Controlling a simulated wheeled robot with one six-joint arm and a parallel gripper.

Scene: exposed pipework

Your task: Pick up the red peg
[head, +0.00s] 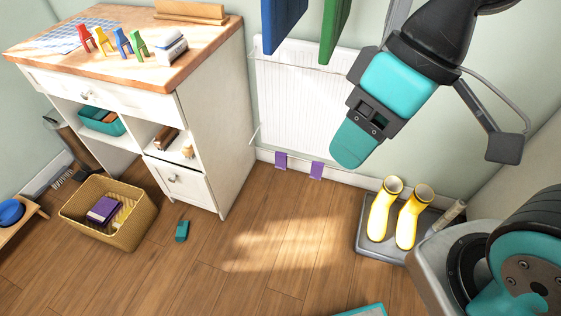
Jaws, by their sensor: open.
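The red peg (85,38) stands upright on the wooden top of the white cabinet (110,71), at the left end of a row. A yellow peg (102,41), a blue peg (123,42) and a green peg (140,45) stand to its right. My gripper (352,147) is in front of the radiator, well to the right of the pegs and apart from them. It points down and to the left. One teal finger pad shows clearly; the gap between the jaws is largely hidden. I see nothing held in it.
A checked cloth (58,38) lies left of the pegs, and a small stacked block (172,46) right of them. Blue (283,22) and green (334,28) hanging items are between the cabinet and my arm. Yellow boots (382,213) stand on a grey tray (372,245). A basket (128,238) is on the floor.

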